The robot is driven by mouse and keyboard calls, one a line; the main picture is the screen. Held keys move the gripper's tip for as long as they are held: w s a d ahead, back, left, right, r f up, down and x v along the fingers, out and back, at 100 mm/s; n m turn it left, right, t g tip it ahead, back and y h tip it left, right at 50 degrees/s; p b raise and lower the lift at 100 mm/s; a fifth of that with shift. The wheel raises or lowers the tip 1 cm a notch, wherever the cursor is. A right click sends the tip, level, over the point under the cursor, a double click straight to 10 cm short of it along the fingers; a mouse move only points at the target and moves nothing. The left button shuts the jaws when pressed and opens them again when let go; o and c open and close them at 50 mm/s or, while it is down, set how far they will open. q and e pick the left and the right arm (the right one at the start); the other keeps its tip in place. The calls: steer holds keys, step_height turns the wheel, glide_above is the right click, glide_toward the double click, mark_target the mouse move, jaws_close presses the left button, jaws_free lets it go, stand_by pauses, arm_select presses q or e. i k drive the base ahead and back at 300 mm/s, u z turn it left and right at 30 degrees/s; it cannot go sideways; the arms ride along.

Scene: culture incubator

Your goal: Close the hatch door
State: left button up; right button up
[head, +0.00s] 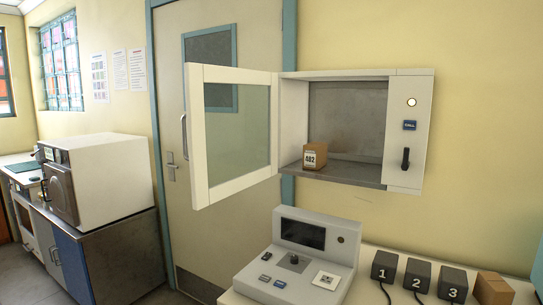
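The hatch door (199,140) is a white frame with a glass pane. It is hinged on the left side of a white wall hatch (412,130) and stands wide open, swung out to the left. Inside the open hatch, a small brown box (316,156) labelled 482 sits on the hatch floor at the left. The hatch's right panel has a round light, a blue button and a black lever (405,158). Neither of my grippers is in the head view.
Below the hatch, a grey console (302,258) with a dark screen stands on a white counter. To its right are dark blocks numbered 1, 2 and 3 (453,283) and a brown box (493,290). A white machine (105,180) stands at the left. The air before the hatch is clear.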

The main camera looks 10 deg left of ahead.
mark_target(202, 196)
steer(key=z, duration=0.5)
steer(key=i, duration=0.2)
steer(key=u, duration=3.1)
steer(key=i, duration=2.65)
steer(key=z, duration=1.45)
steer(key=i, duration=0.2)
steer(key=z, duration=1.95)
